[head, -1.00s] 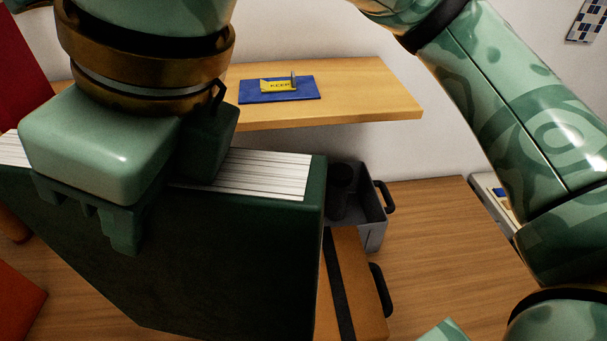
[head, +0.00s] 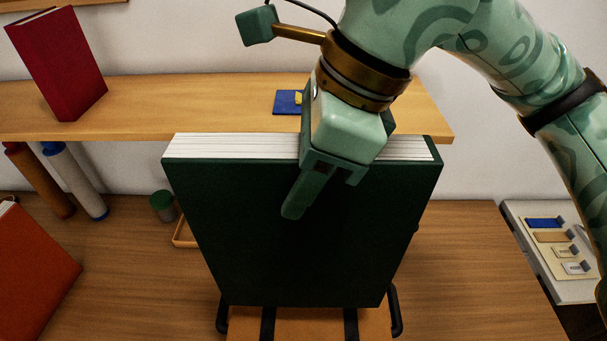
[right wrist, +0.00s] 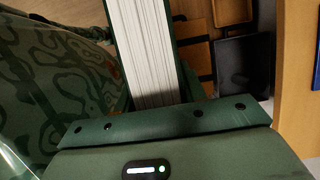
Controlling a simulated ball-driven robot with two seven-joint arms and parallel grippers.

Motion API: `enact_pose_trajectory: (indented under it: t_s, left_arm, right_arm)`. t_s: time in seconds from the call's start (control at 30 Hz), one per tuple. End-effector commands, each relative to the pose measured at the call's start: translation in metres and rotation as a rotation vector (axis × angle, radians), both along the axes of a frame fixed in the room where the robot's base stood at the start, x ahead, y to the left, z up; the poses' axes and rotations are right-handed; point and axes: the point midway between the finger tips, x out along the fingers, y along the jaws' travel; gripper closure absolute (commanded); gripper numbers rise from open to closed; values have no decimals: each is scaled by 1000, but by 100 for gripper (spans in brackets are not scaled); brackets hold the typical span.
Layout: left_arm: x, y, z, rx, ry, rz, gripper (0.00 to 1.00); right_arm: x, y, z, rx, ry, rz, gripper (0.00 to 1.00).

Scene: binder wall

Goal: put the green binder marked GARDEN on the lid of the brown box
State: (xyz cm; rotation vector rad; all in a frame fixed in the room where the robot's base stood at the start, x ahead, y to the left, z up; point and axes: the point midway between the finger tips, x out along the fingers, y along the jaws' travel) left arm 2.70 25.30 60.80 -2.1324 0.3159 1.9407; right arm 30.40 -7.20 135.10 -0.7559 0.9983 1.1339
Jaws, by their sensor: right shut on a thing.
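The dark green binder (head: 310,225) hangs upright in the middle of the head view, its white page edges up and a broad cover toward me. No GARDEN marking shows on the visible sides. My right gripper (head: 318,178) is shut on its top edge, one finger over the near cover. In the right wrist view the binder's pages (right wrist: 140,55) run away from the gripper. The brown box (head: 310,326), with dark straps and black side handles, is below the binder; its lid is mostly hidden. I cannot tell whether the binder touches it. My left gripper is not in view.
A wooden shelf (head: 215,92) behind carries a red binder (head: 62,65) and a blue item (head: 287,102). An orange-red binder (head: 30,270) is at left, near rolled tubes (head: 72,180) and a green-lidded jar (head: 163,205). A pale tray (head: 560,250) is at right.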

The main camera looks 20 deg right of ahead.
Motion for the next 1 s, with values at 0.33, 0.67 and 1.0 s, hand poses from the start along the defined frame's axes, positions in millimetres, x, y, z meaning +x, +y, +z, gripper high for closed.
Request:
enact_pose_trajectory:
  t_s: [0.33, 0.67, 1.0]
  left_arm:
    - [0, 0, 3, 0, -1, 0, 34]
    - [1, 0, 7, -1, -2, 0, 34]
    - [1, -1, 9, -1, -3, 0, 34]
  right_arm:
    - [33, -21, -46, 0, 1, -3, 100]
    - [43, -27, -73, 0, 4, -1, 100]
    - [43, -27, -90, 0, -2, -1, 100]
